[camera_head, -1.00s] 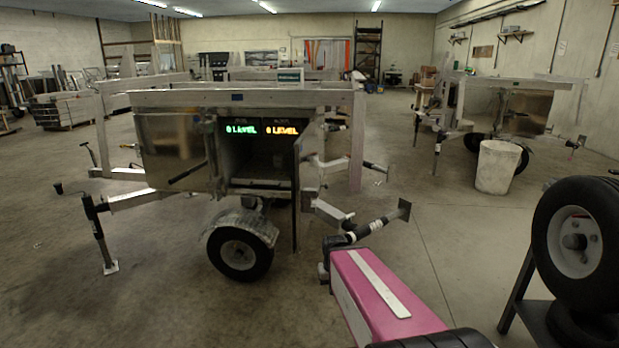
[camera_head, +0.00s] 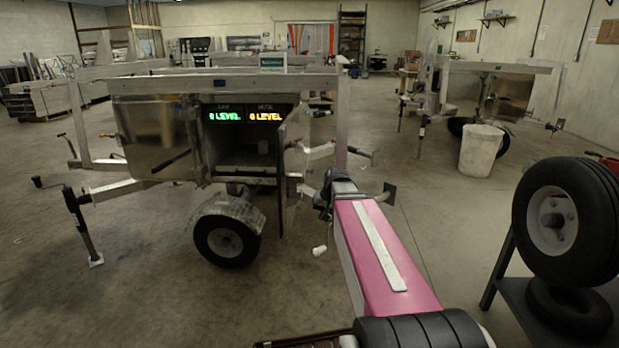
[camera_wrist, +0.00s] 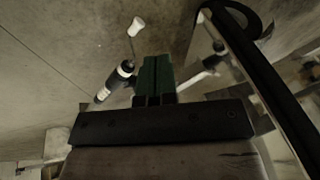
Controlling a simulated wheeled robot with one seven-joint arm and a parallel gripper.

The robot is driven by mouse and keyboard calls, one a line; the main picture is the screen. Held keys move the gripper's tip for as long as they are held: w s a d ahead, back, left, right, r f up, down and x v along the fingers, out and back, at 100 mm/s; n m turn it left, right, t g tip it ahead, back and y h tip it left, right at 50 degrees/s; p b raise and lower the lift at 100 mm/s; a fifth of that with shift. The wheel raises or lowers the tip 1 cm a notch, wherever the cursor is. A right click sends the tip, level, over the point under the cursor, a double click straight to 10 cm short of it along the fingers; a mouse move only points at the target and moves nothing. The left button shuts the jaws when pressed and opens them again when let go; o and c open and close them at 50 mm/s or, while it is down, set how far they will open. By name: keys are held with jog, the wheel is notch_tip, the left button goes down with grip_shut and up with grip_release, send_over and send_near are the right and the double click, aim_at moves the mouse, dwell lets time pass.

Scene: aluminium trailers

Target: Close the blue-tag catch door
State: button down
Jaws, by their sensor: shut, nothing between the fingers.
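The trailer with a small blue tag (camera_head: 221,83) on its top rail stands left of centre. Its catch door (camera_head: 290,178) is swung open at the right of the lit compartment (camera_head: 243,150) and is seen nearly edge-on. My gripper (camera_head: 326,198) is just right of that door, partly hidden by my own wrist. In the wrist view, my gripper's green fingers (camera_wrist: 156,74) are together with nothing between them. A dark-edged panel (camera_wrist: 262,75), apparently the open door, runs along the right there, apart from the fingers.
The trailer's wheel (camera_head: 228,241) is under the compartment. A white bin (camera_head: 481,150) and another trailer stand at right. A rack with tyres (camera_head: 567,222) is near right. Floor between is clear.

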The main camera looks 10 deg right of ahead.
jog(key=w+d+r+t+y, duration=0.1)
jog(key=w+d+r+t, duration=0.15)
jog(key=w+r, duration=0.4)
jog(key=w+d+r+t+y, duration=0.1)
jog(key=w+d+r, duration=0.2)
jog(key=r, duration=0.6)
jog(key=w+a+f, duration=0.6)
jog(key=a+f, duration=0.1)
jog(key=shift+w+f+m, duration=0.25)
jog(key=shift+m, duration=0.15)
jog(key=shift+a+g, duration=0.2)
jog(key=shift+g, duration=0.05)
